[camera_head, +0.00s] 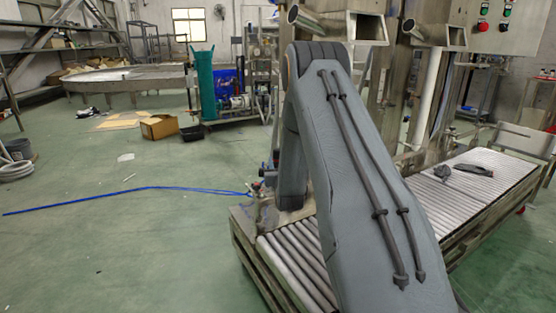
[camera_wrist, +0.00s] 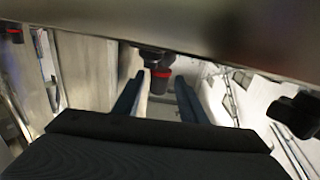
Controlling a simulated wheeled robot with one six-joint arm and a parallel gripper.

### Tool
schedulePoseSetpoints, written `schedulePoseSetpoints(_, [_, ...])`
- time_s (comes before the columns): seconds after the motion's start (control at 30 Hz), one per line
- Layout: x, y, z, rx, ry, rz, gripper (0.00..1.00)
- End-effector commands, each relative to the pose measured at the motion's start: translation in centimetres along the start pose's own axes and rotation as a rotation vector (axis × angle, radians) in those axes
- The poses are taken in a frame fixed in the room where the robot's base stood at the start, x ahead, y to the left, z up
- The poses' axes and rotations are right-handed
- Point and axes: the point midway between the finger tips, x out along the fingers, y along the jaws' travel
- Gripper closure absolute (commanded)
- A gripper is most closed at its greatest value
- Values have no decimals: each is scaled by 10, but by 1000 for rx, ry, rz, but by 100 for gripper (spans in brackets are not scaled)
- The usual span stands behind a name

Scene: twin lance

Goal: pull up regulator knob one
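In the wrist view, a black knob with a red ring (camera_wrist: 159,76) hangs below a metal beam, near the picture centre. My gripper (camera_wrist: 160,92) is open. Its two dark fingers show to the left and right of this knob, with gaps on both sides. I cannot tell whether the knob lies at fingertip depth. A second black fitting with a red band (camera_wrist: 14,34) shows at the upper left. No label shows which one is regulator knob one. In the head view, my arm hides the gripper; small fittings (camera_head: 260,190) show beside it, too small to make out.
A metal beam (camera_wrist: 230,45) crosses close above the fingers in the wrist view. A black fitting (camera_wrist: 298,112) stands at the right. In the head view, a roller conveyor (camera_head: 480,190) lies beside my arm, and a blue hose (camera_head: 130,192) crosses the open green floor.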

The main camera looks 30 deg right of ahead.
Motion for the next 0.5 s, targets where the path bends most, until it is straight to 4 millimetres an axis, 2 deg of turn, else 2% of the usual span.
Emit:
schedulePoseSetpoints(0.1, [-21, 0, -2, 0, -2, 0, 62])
schedulePoseSetpoints(0.23, [-39, 0, -1, 0, -1, 0, 62])
schedulePoseSetpoints(0.5, [-51, 0, -1, 0, 1, 0, 62])
